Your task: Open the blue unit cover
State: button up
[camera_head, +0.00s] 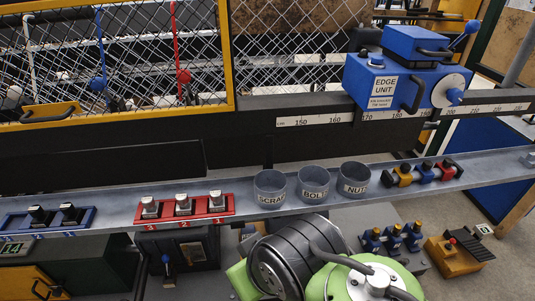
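The blue edge unit (385,88) sits at the upper right, on the rail above a ruler strip. It carries an "EDGE UNIT" label on its front. Its blue upper part (415,43) has a dark handle (434,52) and looks closed down on the body. A second dark handle (413,95) is on the lower body. A pale disc (452,91) with a blue knob is on its right side, and a blue ball-ended lever (469,30) rises at the upper right. Green and black links of my arm show at the bottom centre. My gripper is not in view.
A grey shelf (232,200) crosses below the unit. It holds red (184,208) and blue (48,219) racks, grey cups labelled SCRAP (270,187), BOLT (313,184) and NUT (354,180), and coloured parts (424,173). A yellow-framed mesh guard (232,55) stands at the left.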

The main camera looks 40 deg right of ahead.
aim_at(416, 42)
jog(key=z, duration=2.25)
